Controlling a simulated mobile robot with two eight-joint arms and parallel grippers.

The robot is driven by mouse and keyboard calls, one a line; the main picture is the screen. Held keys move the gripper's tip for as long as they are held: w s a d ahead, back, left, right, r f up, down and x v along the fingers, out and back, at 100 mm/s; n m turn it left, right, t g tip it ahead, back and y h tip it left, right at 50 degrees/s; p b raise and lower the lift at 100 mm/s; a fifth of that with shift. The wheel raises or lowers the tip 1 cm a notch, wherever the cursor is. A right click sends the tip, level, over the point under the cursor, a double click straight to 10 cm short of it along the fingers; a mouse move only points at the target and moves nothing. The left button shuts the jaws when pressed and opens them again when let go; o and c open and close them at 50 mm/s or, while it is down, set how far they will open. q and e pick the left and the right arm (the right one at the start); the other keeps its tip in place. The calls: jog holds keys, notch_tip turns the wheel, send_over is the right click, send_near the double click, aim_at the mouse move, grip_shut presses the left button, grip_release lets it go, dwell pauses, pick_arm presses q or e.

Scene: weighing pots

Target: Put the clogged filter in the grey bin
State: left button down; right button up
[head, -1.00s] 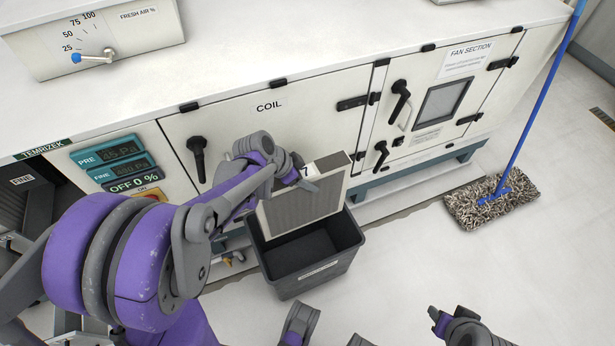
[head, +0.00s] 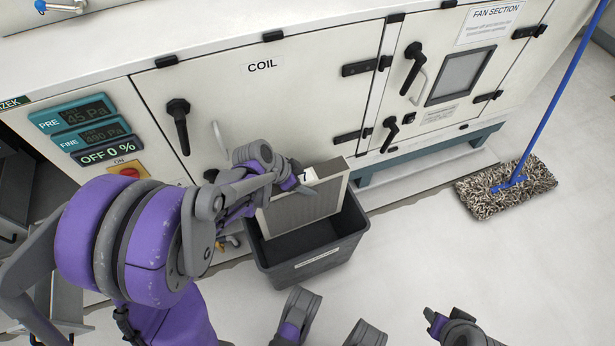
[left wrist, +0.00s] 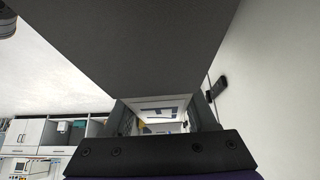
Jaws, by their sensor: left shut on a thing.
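The clogged filter (head: 312,208) is a flat grey pleated panel in a pale frame, with a tag marked 7 at its top edge. My left gripper (head: 304,184) is shut on its top edge. The filter hangs roughly upright, its lower part inside the mouth of the grey bin (head: 315,264). I cannot tell whether it touches the bin floor. In the left wrist view a large dark surface, apparently the filter (left wrist: 140,45), fills the upper middle. My right gripper (head: 440,322) shows at the bottom right of the head view, away from the bin; its jaws are unclear.
The white cabinet (head: 262,105) with black handles stands right behind the bin. A mop (head: 507,187) with a blue pole leans at the right, its head on the floor. The floor (head: 420,255) between bin and mop is clear.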

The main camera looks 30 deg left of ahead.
pick_arm(q)
notch_tip(320, 180, down, 7)
jog(key=b, duration=0.3)
pick_arm(e)
jog(key=shift+s+x, duration=0.15)
jog(key=shift+x, duration=0.7)
jog(key=shift+s+x, duration=0.2)
jog(key=shift+x, duration=0.7)
pick_arm(q)
jog(key=shift+f, duration=0.1)
pick_arm(e)
jog(key=shift+f, duration=0.15)
pick_arm(q)
jog(key=shift+c, duration=0.6)
grip_release()
jog(key=p+v, duration=0.3)
jog(key=v, duration=0.8)
jog(key=shift+p, duration=0.35)
pick_arm(e)
jog(key=v, duration=0.3)
jog(key=shift+w+r, duration=0.25)
jog(key=shift+r, duration=0.15)
